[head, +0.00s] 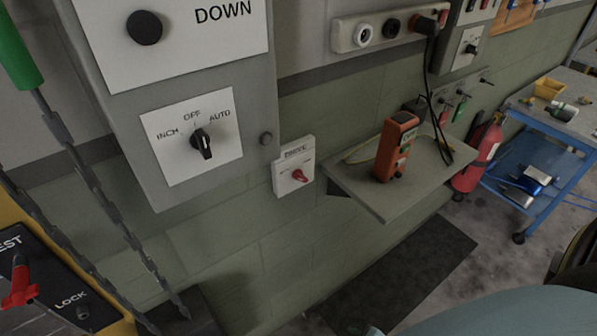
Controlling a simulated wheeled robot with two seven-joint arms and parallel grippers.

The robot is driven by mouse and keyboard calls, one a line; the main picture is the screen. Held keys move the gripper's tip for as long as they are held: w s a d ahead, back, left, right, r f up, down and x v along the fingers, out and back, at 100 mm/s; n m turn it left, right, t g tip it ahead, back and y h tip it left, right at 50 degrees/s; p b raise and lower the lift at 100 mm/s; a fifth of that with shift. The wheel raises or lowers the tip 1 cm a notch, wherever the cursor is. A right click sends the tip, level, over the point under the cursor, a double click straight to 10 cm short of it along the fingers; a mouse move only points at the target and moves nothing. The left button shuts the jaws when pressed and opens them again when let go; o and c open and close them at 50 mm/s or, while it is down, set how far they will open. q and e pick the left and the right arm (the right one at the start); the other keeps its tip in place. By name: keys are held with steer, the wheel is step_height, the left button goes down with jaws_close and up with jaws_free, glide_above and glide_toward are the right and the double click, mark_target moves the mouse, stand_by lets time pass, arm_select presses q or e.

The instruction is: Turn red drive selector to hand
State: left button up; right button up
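The red drive selector (299,176) is a small red knob on a white plate (283,184) labelled DRIVE. The plate is on the green wall, right of the large grey control box and left of a small shelf. The knob looks turned toward the lower right, but its position marks are too small to read. Neither of my grippers shows in the head view, and nothing touches the knob.
The grey control box (253,103) carries a black INCH/OFF/AUTO knob (201,143). An orange handheld unit (397,146) stands on the shelf (402,190). Chains hang at left. A red extinguisher (477,155) and blue cart (540,160) stand at right. Space before the plate looks clear.

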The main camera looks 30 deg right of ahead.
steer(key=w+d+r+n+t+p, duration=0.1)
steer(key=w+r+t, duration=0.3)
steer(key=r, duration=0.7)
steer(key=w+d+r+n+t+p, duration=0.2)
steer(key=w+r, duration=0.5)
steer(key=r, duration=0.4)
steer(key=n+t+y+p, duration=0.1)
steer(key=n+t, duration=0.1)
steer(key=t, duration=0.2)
glide_toward(303, 180)
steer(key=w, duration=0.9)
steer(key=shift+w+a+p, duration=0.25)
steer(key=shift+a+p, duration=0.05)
steer(key=shift+p, duration=0.05)
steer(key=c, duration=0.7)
